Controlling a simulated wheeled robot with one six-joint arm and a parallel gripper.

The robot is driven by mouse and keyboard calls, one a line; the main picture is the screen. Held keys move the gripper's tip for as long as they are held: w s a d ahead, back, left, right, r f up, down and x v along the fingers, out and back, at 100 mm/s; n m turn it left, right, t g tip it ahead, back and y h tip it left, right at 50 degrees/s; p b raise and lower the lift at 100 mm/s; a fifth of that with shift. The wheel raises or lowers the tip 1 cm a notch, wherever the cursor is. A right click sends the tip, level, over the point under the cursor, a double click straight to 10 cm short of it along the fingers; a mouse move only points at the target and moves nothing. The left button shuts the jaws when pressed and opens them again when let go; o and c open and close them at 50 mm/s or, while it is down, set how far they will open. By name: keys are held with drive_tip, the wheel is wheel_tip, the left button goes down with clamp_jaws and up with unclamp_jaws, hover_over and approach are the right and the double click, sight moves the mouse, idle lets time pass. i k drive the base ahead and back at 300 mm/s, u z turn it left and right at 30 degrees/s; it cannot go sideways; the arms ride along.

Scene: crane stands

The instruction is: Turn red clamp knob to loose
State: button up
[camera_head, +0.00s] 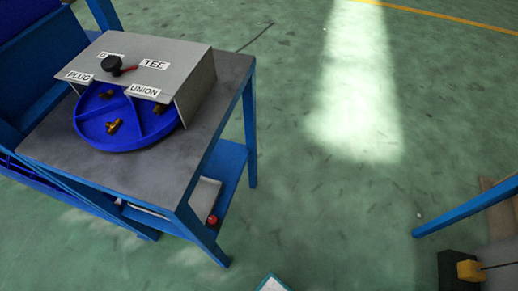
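A black knob (112,63) with a red pointer (127,70) sits on top of a grey cover (170,58) on the blue-framed table. The pointer is aimed right, toward the TEE label (154,64). A small red round knob or ball (212,219) shows at the end of a grey piece (205,195) on the table's lower shelf. I cannot tell which of these is the clamp knob, and no loose mark can be read. My gripper is not in this view.
A blue divided round tray (150,122) with brass fittings (114,127) sits under the cover, beside PLUG and UNION labels. The table (195,150) has blue legs. Green floor (330,200) is open to the right. A blue bar (465,208) and a black-yellow object (465,270) stand lower right.

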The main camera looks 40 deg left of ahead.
sight(212, 219)
drive_tip(key=i, duration=1.1)
drive_tip(key=u, duration=2.65)
